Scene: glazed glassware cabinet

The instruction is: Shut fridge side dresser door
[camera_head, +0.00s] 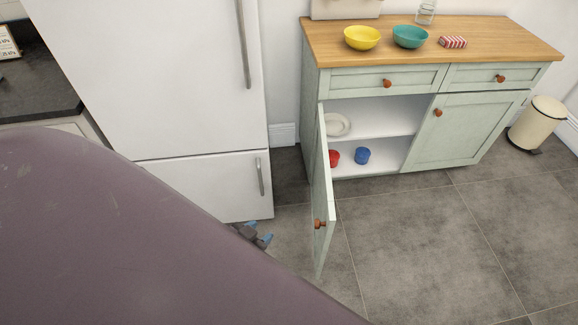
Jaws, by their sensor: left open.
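The dresser (313,83) is pale green with a wooden top and stands right of the fridge (150,75). Its fridge-side door (321,200) is wide open and juts out toward me, with an orange-brown knob (318,223) near its free edge. My left gripper (264,241) shows small and partly hidden behind my purple-grey arm, with blue fingertips. It is open, low in front of the fridge and left of the door, apart from it. My right gripper is not in view.
Inside the open compartment are a white plate (337,124), a red cup (334,158) and a blue cup (362,155). The other dresser door (465,130) is shut. Yellow (362,38) and teal (410,37) bowls stand on top. A cream bin (537,125) stands right. The floor in front is clear.

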